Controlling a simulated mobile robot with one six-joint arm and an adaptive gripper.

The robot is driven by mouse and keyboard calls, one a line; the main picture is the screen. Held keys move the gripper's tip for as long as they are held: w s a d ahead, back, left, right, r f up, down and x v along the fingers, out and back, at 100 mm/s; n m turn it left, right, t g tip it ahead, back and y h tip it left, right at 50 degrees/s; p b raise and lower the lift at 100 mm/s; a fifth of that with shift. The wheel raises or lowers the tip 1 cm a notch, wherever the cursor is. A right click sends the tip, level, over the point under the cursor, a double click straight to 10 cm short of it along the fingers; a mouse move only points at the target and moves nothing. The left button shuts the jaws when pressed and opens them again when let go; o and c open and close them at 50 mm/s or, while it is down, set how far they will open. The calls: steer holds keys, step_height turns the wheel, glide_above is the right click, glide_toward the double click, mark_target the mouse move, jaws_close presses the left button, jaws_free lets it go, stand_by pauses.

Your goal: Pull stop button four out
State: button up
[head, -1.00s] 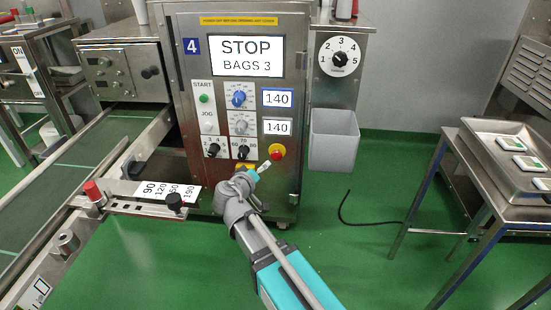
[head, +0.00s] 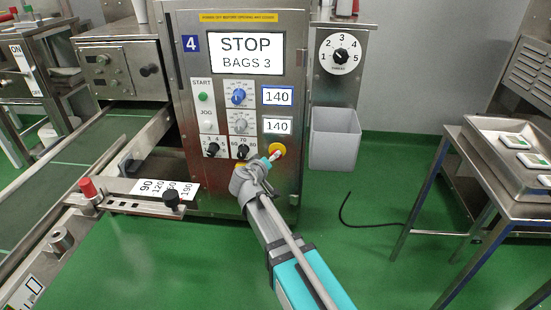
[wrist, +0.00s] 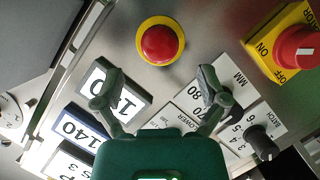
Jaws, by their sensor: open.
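Stop button four is a red mushroom button on a yellow ring (head: 279,150), low on the right of the front panel of machine 4 (head: 190,43). In the wrist view the red button (wrist: 160,44) shows whole, just beyond the fingertips. My gripper (head: 270,158) is in front of the panel, at the button's lower left in the head view, and hides a little of it. In the wrist view my gripper (wrist: 160,85) is open, its two fingers spread apart with nothing between them. The display (head: 246,54) reads STOP, BAGS 3.
A red-and-yellow rotary isolator (wrist: 297,47) and a black batch knob (wrist: 262,142) are near the right finger in the wrist view. A grey bin (head: 334,138) hangs right of the panel. A steel table (head: 470,160) stands at the right, with green floor between.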

mark_target(276, 160)
steer(key=shift+b+x, duration=0.55)
steer(key=shift+x, duration=2)
